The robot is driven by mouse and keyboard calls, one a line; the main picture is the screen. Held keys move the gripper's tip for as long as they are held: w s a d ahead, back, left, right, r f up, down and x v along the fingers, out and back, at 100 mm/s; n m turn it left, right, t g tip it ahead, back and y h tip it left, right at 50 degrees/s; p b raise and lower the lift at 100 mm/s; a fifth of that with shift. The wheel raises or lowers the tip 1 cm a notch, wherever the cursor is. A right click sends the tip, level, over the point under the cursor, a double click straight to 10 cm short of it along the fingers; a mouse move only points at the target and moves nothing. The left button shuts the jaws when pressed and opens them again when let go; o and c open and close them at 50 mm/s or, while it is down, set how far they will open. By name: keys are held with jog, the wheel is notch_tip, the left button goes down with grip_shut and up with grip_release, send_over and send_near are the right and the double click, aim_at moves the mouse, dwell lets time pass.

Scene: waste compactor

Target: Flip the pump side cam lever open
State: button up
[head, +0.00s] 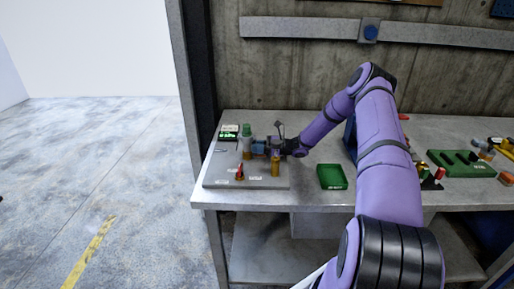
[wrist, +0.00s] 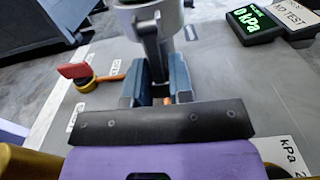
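A grey coupling (wrist: 150,12) shows at the top of the wrist view, with a narrow grey lever (wrist: 152,45) running from it toward me. It looks like the pump side cam lever. My gripper (wrist: 157,80) has its two blue-grey fingers apart, one on each side of the lever's near end; I cannot tell whether they touch it. The coupling and lever are too small and covered to make out there.
A red valve handle (wrist: 73,70) on a brass body stands left of my fingers, with a copper pipe beside it. A green-lit kPa display (wrist: 254,22) is at upper right. A brass cylinder (head: 275,167) stands close by. A green tray (head: 332,177) lies right of the board.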

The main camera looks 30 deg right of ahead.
grip_shut()
jog(key=h, duration=0.1)
jog(key=g+h, duration=0.1)
jog(key=d+g+h, duration=0.1)
jog(key=shift+s+r, duration=0.35)
jog(key=h, duration=0.1)
jog(key=g+h, duration=0.1)
jog(key=d+r+g+h, duration=0.1)
jog(key=shift+s+r+h, duration=0.1)
jog(key=shift+s+h, duration=0.25)
jog(key=shift+h, duration=0.05)
jog(key=g+h, duration=0.1)
jog(key=r+g+h, duration=0.1)
jog(key=shift+s+d+r+h, duration=0.1)
jog(key=shift+s+d+h, duration=0.1)
jog(key=shift+d+h, duration=0.2)
jog(key=shift+s+d+r+g+h, duration=0.1)
jog(key=shift+r+g+h, duration=0.3)
jog(key=shift+g+h, duration=0.35)
jog(key=shift+d+r+g+h, duration=0.1)
jog(key=shift+r+g+h, duration=0.35)
jog(key=shift+h, duration=0.5)
jog(key=shift+f, duration=0.1)
jog(key=o, duration=0.9)
grip_release()
jog(key=shift+c, duration=0.2)
